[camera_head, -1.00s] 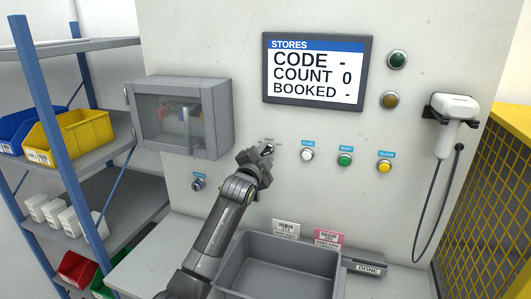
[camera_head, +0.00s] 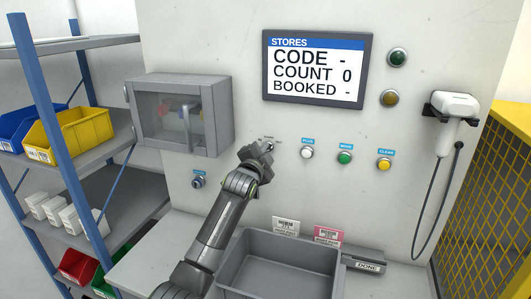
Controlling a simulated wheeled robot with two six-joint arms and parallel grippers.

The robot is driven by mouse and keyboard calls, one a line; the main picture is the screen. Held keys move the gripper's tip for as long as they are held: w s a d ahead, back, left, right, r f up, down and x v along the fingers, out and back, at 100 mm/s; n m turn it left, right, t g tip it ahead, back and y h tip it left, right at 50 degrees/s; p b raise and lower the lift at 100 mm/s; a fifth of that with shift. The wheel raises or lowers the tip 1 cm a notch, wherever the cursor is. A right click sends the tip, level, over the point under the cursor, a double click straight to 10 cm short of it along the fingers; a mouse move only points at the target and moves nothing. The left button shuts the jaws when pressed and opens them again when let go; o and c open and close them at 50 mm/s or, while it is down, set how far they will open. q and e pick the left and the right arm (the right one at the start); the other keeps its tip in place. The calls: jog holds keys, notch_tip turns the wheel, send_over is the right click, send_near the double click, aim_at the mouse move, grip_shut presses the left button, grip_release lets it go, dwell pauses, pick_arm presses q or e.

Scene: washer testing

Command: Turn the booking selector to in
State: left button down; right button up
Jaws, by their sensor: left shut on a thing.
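The booking selector is a small knob on the pale wall panel, below and left of the screen (camera_head: 317,69). It is mostly hidden behind my left gripper (camera_head: 266,150), and only bits of its small labels show around the fingers. My left gripper is at the panel, shut on the selector knob. Which way the knob points cannot be made out. The screen reads STORES, CODE -, COUNT 0, BOOKED -. My right gripper does not show.
Right of the selector are a white button (camera_head: 307,153), a green button (camera_head: 345,158) and a yellow button (camera_head: 384,165). A key switch (camera_head: 198,182) is lower left. A clear-fronted box (camera_head: 180,115) juts out at left. A grey tray (camera_head: 285,240) stands below.

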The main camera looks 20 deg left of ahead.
pick_arm(q)
jog(key=shift+n, duration=0.4)
jog(key=n, duration=2.3)
jog(key=shift+a+f, duration=0.1)
jog(key=shift+a, duration=0.25)
jog(key=c, duration=1.5)
grip_release()
jog(key=shift+o, duration=0.2)
